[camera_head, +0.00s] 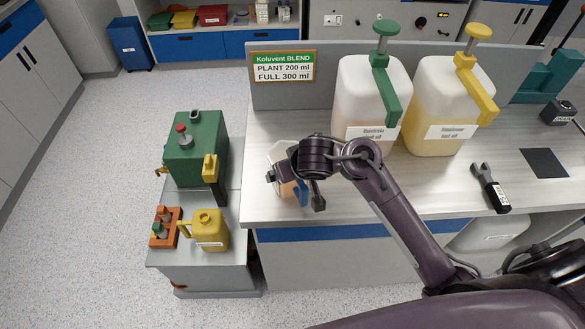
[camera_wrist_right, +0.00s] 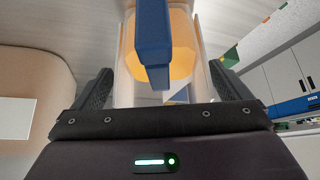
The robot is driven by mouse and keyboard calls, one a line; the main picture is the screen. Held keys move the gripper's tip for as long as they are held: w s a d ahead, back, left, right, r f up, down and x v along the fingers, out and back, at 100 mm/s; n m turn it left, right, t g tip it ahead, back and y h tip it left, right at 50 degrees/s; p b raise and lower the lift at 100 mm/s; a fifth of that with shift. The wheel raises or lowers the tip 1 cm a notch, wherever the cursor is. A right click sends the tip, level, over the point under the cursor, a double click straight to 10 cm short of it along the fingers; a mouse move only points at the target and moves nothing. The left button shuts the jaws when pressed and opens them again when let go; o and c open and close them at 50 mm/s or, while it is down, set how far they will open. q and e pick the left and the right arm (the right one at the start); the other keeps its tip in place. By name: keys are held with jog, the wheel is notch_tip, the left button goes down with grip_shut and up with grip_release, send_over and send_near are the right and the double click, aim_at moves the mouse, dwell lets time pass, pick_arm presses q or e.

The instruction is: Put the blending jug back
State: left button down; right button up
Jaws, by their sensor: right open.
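The blending jug (camera_head: 274,152) is clear with a blue handle (camera_head: 302,192) and orange-tan liquid inside. It is near the worktop's left edge, below the sign, and largely hidden by my right arm. My right gripper (camera_head: 294,190) is at the jug, with its open fingers on either side of the handle. In the right wrist view the blue handle (camera_wrist_right: 154,45) lies between the open fingers (camera_wrist_right: 162,88), with the liquid behind it. Contact between fingers and handle cannot be told. My left gripper is not in view.
On the worktop (camera_head: 290,215) stand a green-pump jug (camera_head: 365,95) and a yellow-pump jug (camera_head: 445,110). A black tool (camera_head: 490,188) and dark mat (camera_head: 544,162) lie right. A sign (camera_head: 283,67) reads PLANT 200 ml, FULL 300 ml. Left, a lower stand holds a green machine (camera_head: 190,150) and yellow can (camera_head: 208,232).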

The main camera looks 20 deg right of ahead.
jog(key=shift+s+r+p, duration=0.1)
jog(key=shift+r+p, duration=0.2)
jog(key=shift+r, duration=0.15)
jog(key=p+v, duration=0.5)
jog(key=v, duration=0.5)
jog(key=shift+s+r+p, duration=0.2)
jog(key=shift+r+p, duration=0.15)
jog(key=shift+s+d+r, duration=0.1)
jog(key=shift+s+r, duration=0.1)
jog(key=shift+r, duration=0.05)
